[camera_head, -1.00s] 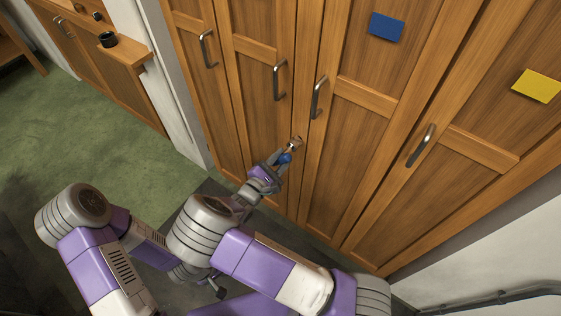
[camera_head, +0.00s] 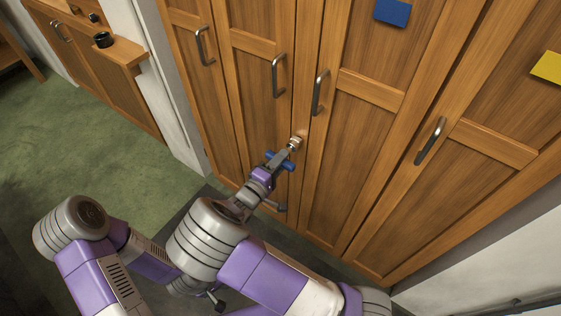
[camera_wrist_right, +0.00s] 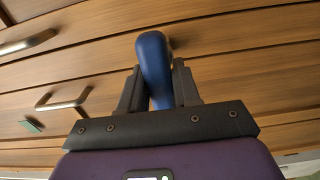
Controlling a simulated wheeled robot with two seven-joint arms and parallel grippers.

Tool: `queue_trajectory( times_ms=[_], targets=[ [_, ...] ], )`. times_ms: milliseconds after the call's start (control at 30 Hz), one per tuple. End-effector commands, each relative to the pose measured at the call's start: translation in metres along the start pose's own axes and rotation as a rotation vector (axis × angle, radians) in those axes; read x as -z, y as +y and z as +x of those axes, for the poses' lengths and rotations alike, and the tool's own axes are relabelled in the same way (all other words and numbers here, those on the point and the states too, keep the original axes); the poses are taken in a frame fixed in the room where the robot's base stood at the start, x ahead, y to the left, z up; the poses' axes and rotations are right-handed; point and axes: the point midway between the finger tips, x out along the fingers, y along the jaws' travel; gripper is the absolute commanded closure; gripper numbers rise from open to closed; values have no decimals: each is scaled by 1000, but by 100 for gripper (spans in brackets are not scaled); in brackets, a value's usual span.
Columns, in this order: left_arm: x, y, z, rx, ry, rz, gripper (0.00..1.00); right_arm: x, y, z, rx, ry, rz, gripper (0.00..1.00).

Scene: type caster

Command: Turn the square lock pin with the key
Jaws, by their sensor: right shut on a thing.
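The key is blue, and its handle (camera_head: 288,164) sticks out crosswise on both sides of my right gripper (camera_head: 280,159) in the head view. In the right wrist view the blue handle (camera_wrist_right: 153,62) lies between the two dark fingers of the right gripper (camera_wrist_right: 157,88), which is shut on it. The lock fitting (camera_head: 297,142), pale metal, sits on the wooden cabinet front just beyond the fingertips. The key's tip and the square pin are too small or hidden to tell how they meet. My left gripper is out of view.
The tall wooden cabinet (camera_head: 352,150) has several metal handles; one handle (camera_head: 319,92) is just above the lock fitting. A blue note (camera_head: 392,12) and a yellow note (camera_head: 548,67) are on doors. Green floor (camera_head: 90,130) is open at left.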

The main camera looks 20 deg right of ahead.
Motion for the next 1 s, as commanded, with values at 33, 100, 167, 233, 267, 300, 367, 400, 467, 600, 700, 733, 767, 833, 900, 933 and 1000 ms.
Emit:
queue_trajectory(
  times_ms=[33,100,167,233,267,300,367,400,467,600,700,733,767,833,900,933,1000],
  targets=[
    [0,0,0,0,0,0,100,0,0,0,0,0,20,100],
    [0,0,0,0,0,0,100,0,0,0,-1,0,32,100],
    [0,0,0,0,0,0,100,0,0,0,-1,0,33,100],
    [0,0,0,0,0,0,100,0,0,0,-1,0,32,100],
    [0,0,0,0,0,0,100,0,0,0,-1,0,31,100],
    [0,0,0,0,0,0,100,0,0,0,-1,0,31,100],
    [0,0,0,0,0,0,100,0,0,0,-1,0,30,100],
    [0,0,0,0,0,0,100,0,0,-1,-1,0,30,100],
    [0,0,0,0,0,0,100,0,0,-3,-1,0,30,100],
    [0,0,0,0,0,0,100,1,0,-8,0,1,29,100],
    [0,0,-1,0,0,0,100,1,0,-12,0,2,29,100],
    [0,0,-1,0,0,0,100,1,0,-14,0,1,29,100],
    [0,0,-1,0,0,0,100,1,0,-15,-1,1,28,100],
    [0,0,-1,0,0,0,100,1,0,-18,-1,1,28,100],
    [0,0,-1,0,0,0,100,0,0,-20,-1,1,28,100],
    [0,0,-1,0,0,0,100,0,0,-22,-1,1,28,100],
    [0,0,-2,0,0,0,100,0,0,-24,-2,1,27,100]
  ],
)
